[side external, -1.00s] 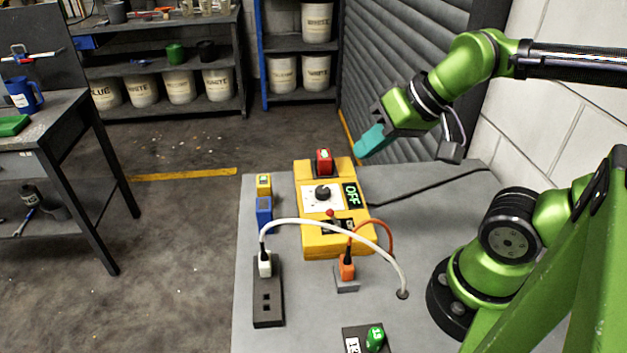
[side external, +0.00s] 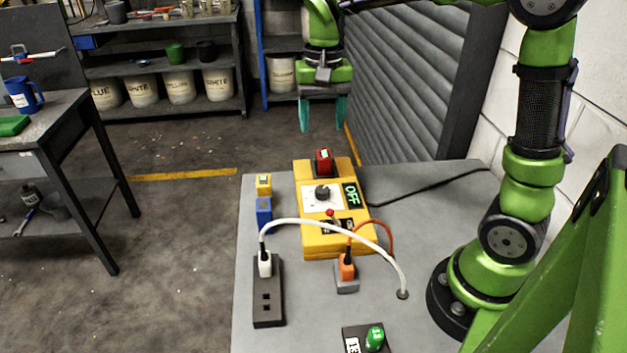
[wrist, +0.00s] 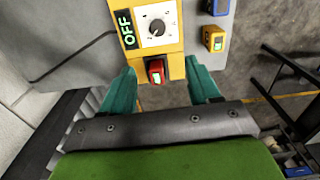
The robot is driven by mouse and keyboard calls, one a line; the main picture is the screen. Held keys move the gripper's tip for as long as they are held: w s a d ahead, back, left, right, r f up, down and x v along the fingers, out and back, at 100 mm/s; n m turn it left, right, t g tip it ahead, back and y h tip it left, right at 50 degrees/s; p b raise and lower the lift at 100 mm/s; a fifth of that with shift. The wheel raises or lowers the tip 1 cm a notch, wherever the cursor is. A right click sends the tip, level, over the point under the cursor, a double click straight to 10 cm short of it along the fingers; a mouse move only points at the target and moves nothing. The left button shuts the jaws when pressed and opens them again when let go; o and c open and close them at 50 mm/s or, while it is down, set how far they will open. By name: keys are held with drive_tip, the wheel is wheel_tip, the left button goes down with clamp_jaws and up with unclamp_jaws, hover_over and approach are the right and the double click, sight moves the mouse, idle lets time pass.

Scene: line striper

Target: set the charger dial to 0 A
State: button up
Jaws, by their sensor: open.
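The yellow charger (side external: 332,240) stands on the grey table in the side view, with its black dial (side external: 323,193) on a white plate. A display (side external: 350,195) beside the dial reads OFF. A red switch (side external: 324,159) sits at the charger's far end. In the wrist view the dial (wrist: 157,27) and the red switch (wrist: 155,72) show upside-down at the top. The dial's exact setting is too small to read. My gripper (side external: 322,128) is open and empty, its teal fingers pointing down above and beyond the charger's far end, apart from it.
A yellow block (side external: 264,184) and a blue block (side external: 264,209) sit left of the charger. A white cable (side external: 330,222) arches over the charger's near end from a black socket strip (side external: 268,300). An orange plug (side external: 347,265) and a green knob (side external: 375,337) are nearer.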

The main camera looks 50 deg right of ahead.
approach(322, 189)
wheel_tip(322, 189, down, 9)
drive_tip(key=shift+w+r, duration=0.1)
drive_tip(key=shift+r, duration=0.05)
idle(0.3)
drive_tip(key=shift+c, duration=0.2)
drive_tip(key=c, duration=1)
